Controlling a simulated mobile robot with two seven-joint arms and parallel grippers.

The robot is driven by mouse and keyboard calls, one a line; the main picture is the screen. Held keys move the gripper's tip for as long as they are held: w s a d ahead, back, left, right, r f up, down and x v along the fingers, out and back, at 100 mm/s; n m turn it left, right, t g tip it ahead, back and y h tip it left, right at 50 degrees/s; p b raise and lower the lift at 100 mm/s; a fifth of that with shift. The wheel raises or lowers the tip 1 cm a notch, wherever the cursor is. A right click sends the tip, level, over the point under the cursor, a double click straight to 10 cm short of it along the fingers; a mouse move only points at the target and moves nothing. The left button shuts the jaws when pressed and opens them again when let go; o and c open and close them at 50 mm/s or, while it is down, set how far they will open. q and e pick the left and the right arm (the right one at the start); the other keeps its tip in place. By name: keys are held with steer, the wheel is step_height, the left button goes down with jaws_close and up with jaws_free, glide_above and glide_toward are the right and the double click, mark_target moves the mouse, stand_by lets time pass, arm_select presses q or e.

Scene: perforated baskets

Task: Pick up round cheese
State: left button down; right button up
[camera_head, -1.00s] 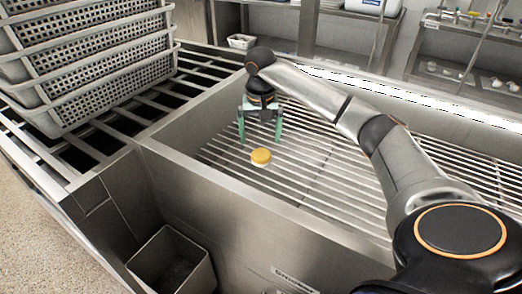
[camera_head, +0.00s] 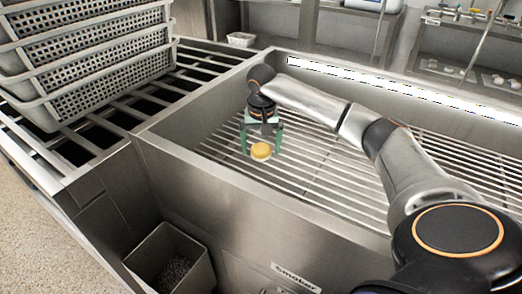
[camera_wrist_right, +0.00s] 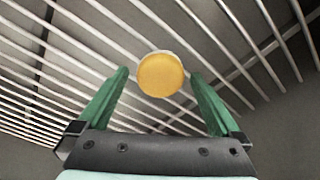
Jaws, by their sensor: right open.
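The round cheese (camera_head: 261,151) is a small yellow disc on the metal grate inside the sink-like basin. My right gripper (camera_head: 262,150) is open, with its green fingers pointing down around or just behind the cheese. In the right wrist view the cheese (camera_wrist_right: 160,75) shows ahead, centred between the open green fingers (camera_wrist_right: 160,88), near their tips, with a gap on each side. I cannot tell the exact height of the fingertips over the grate. My left gripper is not in view.
The basin's metal front wall (camera_head: 230,195) stands close on the near side of the cheese. Stacked perforated baskets (camera_head: 95,75) sit on a slatted rack (camera_head: 200,62) at the left. The grate (camera_head: 350,180) is clear to the right.

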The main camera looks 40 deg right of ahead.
steer(key=c, duration=1.3)
steer(key=shift+c, duration=0.3)
steer(key=shift+r, duration=0.1)
